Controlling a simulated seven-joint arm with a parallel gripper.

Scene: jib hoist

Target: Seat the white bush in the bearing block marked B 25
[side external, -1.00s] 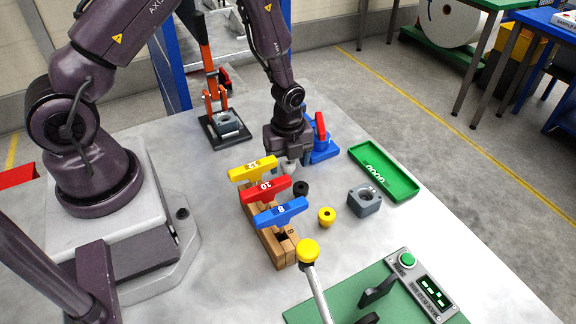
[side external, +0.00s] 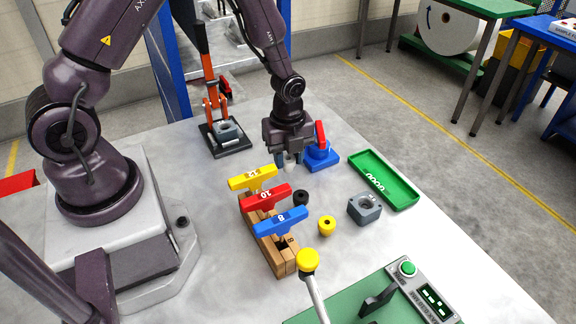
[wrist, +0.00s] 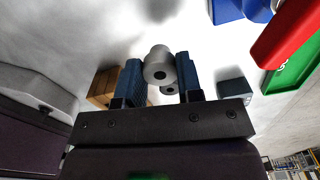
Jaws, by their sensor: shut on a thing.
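The white bush (wrist: 158,65) is between the two fingers of my gripper (wrist: 160,78), which is shut on it. In the side external view my gripper (side external: 289,160) holds the bush above the table, behind the T-handled tools, and the bush is mostly hidden. A grey bearing block (side external: 364,208) with a round bore stands on the table to the right of my gripper. I cannot read B 25 on either block.
Yellow, red (side external: 265,197) and blue T-handles stand in a wooden rack (side external: 280,257). A black bush (side external: 301,197) and a yellow bush (side external: 327,225) stand beside it. A green tray (side external: 398,190) lies right, a blue-based red-handled item (side external: 322,155) behind. A yellow-knobbed lever (side external: 308,260) rises in front.

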